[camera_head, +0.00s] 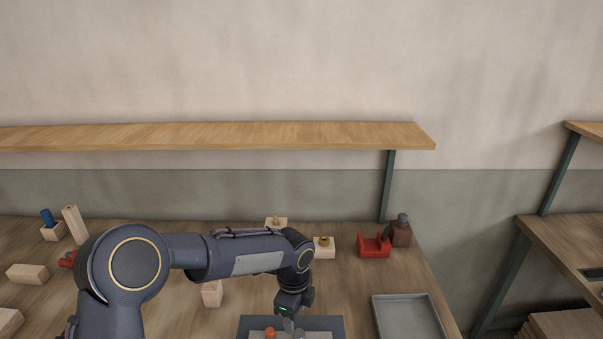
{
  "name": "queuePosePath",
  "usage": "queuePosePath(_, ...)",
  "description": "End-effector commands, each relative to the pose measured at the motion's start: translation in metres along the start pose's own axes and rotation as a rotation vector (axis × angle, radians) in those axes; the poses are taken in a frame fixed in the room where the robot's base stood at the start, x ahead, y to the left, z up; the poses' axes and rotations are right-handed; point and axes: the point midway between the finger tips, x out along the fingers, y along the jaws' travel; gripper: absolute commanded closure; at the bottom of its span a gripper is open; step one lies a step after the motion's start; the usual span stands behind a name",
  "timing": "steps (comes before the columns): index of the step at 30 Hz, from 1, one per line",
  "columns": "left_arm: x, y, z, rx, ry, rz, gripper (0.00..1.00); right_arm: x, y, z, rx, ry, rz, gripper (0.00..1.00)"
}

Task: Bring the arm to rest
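My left arm (240,255) comes in from the left and reaches across the bench, bent downward at the wrist. My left gripper (289,323) points down over a dark plate (328,323) at the bottom edge of the head view. An orange-red piece (270,333) and a grey round piece (299,334) stand close beside its fingertips. The fingers are small and partly cut off, so I cannot tell whether they are open or hold anything. My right gripper is not in view.
A grey tray (377,312) lies at the bench's right. Wooden blocks (27,274) lie at left; small pale blocks (323,252) stand behind my arm. A shelf (220,137) spans above.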

Motion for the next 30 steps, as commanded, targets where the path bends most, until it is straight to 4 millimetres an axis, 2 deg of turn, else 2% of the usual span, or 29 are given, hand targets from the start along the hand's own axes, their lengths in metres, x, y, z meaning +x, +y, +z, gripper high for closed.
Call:
queuePosePath(2, -0.021, 0.012, 0.018, -0.102, 0.005, -0.028, 0.49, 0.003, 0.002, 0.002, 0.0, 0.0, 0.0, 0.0)
queuePosePath(5, -0.051, 0.042, 0.047, -0.303, 0.025, -0.065, 0.49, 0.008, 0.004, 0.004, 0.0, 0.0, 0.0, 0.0)
queuePosePath(9, -0.087, 0.098, 0.081, -0.643, 0.08, -0.117, 0.49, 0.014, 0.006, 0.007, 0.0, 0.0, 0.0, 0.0)
queuePosePath(13, -0.108, 0.156, 0.1, -0.966, 0.157, -0.162, 0.49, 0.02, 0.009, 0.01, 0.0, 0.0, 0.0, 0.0)
queuePosePath(17, -0.116, 0.213, 0.107, -1.288, 0.264, -0.2, 0.49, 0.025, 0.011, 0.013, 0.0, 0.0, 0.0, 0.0)
queuePosePath(21, -0.111, 0.266, 0.101, -1.615, 0.411, -0.225, 0.49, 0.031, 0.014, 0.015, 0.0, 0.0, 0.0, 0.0)
queuePosePath(25, -0.101, 0.297, 0.089, -1.845, 0.544, -0.229, 0.49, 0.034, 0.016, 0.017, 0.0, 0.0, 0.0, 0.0)
queuePosePath(30, -0.092, 0.314, 0.079, -1.999, 0.653, -0.222, 0.49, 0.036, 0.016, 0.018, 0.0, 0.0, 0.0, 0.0)
